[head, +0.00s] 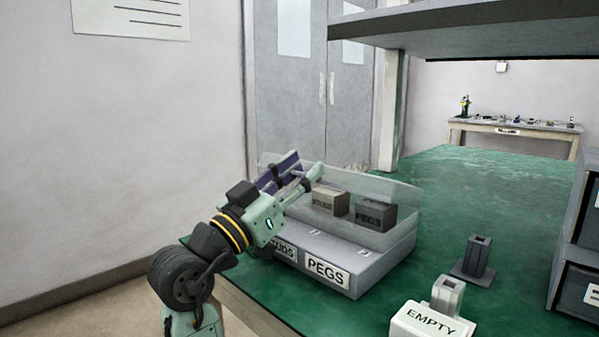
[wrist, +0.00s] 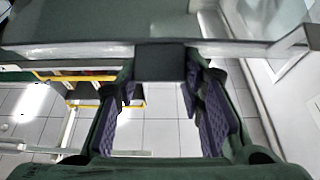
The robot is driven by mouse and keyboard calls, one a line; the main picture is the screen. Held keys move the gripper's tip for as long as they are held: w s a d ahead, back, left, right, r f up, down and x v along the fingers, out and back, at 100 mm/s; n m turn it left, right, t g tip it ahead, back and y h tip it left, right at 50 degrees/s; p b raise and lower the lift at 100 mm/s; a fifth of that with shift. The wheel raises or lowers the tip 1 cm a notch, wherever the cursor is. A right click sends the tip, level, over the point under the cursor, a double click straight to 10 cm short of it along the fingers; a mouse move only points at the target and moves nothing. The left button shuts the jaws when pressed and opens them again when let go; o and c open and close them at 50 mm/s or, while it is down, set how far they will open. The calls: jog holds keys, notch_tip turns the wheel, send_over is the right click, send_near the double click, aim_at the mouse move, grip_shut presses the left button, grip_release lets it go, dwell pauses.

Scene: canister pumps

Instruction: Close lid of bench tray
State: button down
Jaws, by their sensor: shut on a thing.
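The bench tray (head: 345,283) is a grey box on the green bench, with PEGS readable on its front and a second label partly behind my arm. Its clear lid (head: 385,178) rises above the tray, and I cannot tell its exact angle. My gripper (head: 285,174) is at the lid's left side, shut on part of the lid. In the wrist view the lid (wrist: 230,48) crosses the top of the picture. A dark block (wrist: 160,62) shows between my purple-padded fingers; the exact contact is unclear.
A white EMPTY holder (head: 432,319) and a dark stand (head: 475,258) are to the right on the bench (head: 445,190). A shelf (head: 470,30) overhangs above; dark bins (head: 580,290) stand at the right edge.

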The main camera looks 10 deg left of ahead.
jog(key=c, duration=1)
grip_release()
jog(key=shift+w+d+f, duration=0.1)
jog(key=shift+c, duration=0.2)
jog(key=s+a+f, duration=0.1)
jog(key=s+a, duration=0.7)
jog(key=s, duration=0.4)
jog(key=shift+a, duration=0.35)
jog(key=shift+c, duration=0.2)
